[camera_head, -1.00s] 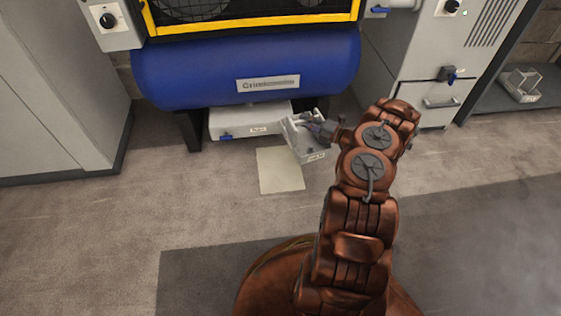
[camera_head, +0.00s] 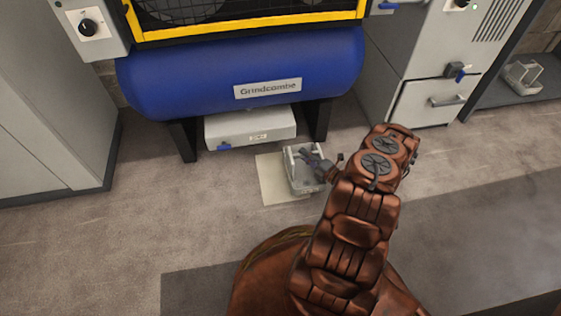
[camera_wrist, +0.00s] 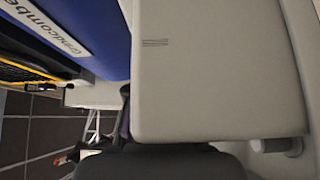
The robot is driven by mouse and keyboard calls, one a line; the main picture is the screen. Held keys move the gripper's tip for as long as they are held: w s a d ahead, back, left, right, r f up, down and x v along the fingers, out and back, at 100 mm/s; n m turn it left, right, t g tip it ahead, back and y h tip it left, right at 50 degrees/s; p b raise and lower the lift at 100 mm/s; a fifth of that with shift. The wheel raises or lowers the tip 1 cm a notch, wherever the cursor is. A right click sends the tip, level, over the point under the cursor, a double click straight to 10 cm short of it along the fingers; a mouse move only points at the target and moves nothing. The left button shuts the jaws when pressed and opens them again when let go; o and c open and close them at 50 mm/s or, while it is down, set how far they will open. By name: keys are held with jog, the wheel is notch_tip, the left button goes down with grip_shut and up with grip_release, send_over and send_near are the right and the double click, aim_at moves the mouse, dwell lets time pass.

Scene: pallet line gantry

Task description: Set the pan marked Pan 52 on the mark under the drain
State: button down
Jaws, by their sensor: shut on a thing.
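The small grey pan (camera_head: 305,182) is an open box with a raised rim. My gripper (camera_head: 314,160) is shut on it from the right side. In the head view the pan covers the right part of the cream square mark (camera_head: 272,184) on the floor. Whether the pan touches the floor is hard to tell. No writing on it can be read.
The blue tank (camera_head: 200,85), marked Grindcombe, stands on dark legs (camera_head: 184,140) behind the mark. A grey cabinet (camera_head: 425,60) stands at right, with a similar grey tray (camera_head: 523,77) on a low shelf beyond. The floor left of the mark is clear.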

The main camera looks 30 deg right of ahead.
jog(key=w+a+f+b, duration=0.4)
jog(key=w+a, duration=0.2)
jog(key=w, duration=0.1)
jog(key=shift+a+f+b, duration=0.2)
jog(key=shift+a+b, duration=0.1)
jog(key=shift+b, duration=0.05)
jog(key=shift+f, duration=0.1)
jog(key=c, duration=1)
grip_release()
jog(key=shift+c, duration=0.2)
